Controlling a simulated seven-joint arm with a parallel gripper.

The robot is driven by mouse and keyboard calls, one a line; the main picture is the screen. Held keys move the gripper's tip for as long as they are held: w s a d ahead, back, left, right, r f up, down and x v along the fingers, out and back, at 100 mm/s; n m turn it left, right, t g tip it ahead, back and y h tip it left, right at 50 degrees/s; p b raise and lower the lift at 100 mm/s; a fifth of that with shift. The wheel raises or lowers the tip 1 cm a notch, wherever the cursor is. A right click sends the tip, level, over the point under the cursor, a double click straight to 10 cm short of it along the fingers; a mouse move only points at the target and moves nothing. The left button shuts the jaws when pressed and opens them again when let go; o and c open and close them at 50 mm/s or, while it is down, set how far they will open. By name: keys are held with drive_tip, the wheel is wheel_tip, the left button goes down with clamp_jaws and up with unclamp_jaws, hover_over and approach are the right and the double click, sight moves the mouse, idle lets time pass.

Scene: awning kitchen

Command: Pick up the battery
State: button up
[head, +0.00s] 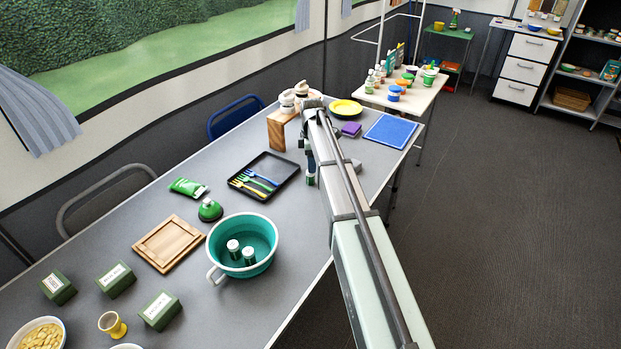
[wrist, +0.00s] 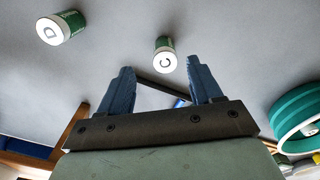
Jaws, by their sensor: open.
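In the wrist view, a green-and-white battery marked C (wrist: 165,57) shows its round white end between and beyond the two blue fingertips. My gripper (wrist: 159,66) is open, with nothing held. A second battery marked D (wrist: 60,27) is at the upper left, outside the fingers. In the head view, my gripper (head: 309,160) points down over the grey table (head: 262,295). A small green-and-white cylinder (head: 310,180) stands just below it; I cannot tell which battery this is. The other is not clearly visible there, possibly behind my arm.
A black cutlery tray (head: 276,165) lies left of my gripper, with a wooden stand (head: 278,133) behind. A teal colander (head: 222,240) holds two similar cylinders. A purple sponge (head: 351,129) and blue mat (head: 390,131) lie to the right.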

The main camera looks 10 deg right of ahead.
sight(311, 175)
drive_tip(key=shift+s+a+f, duration=0.1)
drive_tip(key=shift+s+f, duration=0.05)
drive_tip(key=shift+f, duration=1.55)
drive_tip(key=shift+s+a+f, duration=0.1)
drive_tip(key=shift+s+f, duration=0.05)
drive_tip(key=shift+f, duration=1.5)
clamp_jaws()
